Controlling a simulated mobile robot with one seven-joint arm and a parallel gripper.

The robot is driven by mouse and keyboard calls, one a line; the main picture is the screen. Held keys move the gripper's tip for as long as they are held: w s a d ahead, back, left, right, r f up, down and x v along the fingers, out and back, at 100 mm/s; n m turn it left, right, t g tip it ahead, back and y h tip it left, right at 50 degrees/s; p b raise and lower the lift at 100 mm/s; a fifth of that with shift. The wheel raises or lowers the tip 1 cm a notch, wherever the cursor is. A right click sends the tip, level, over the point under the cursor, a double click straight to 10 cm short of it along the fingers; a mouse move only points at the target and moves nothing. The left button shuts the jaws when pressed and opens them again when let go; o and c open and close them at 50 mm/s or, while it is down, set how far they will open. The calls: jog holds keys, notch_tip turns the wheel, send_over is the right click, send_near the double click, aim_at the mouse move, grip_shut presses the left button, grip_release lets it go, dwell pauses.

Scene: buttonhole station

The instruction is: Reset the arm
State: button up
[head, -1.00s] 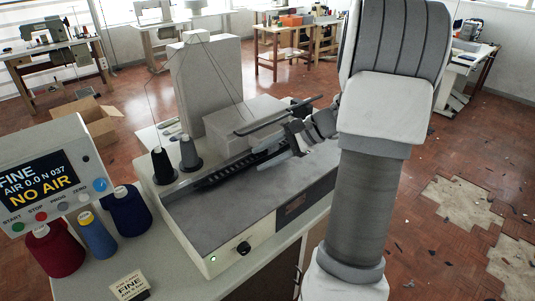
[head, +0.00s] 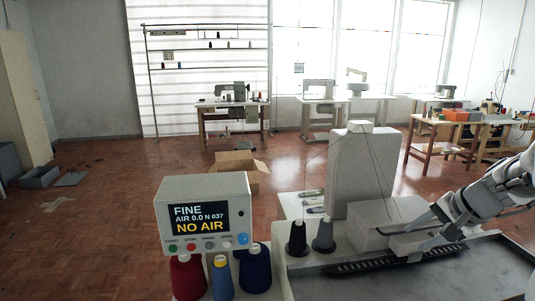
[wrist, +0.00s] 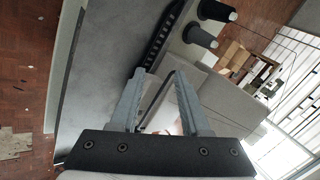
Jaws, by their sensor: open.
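My arm comes in from the right edge in the head view. My gripper (head: 418,222) is over the right part of the buttonhole machine (head: 350,165), beside its low grey block (head: 380,224). In the wrist view the two fingers of my gripper (wrist: 158,85) stand apart, with no held object visible between them. A thin dark bar (wrist: 160,95) of the machine shows between the fingers. Whether a finger touches the machine I cannot tell.
A control box (head: 205,213) reads "NO AIR". Red (head: 188,278) and blue thread cones stand below it; black (head: 297,240) and grey (head: 323,236) cones stand on the machine. An open cardboard box (head: 240,170) lies on the floor behind. The floor at left is mostly clear.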

jog(key=s+a+r+n+t+h, duration=0.2)
jog(key=s+a+r+n, duration=0.1)
jog(key=a+r+n, duration=0.65)
jog(key=s+a+f+g, duration=0.1)
jog(key=s+a+f, duration=0.1)
jog(key=s+a, duration=0.2)
jog(key=s+a+f+n+g, duration=0.1)
jog(key=s+a+f, duration=0.2)
jog(key=s, duration=0.4)
jog(key=s+a+f+n+b, duration=0.1)
jog(key=s+a+f, duration=0.2)
jog(key=s+a, duration=0.1)
jog(key=shift+s+a+f+g, duration=0.25)
jog(key=shift+s+a+g, duration=0.15)
jog(key=shift+s, duration=0.45)
jog(key=shift+s+d, duration=0.1)
jog(key=shift+d, duration=0.05)
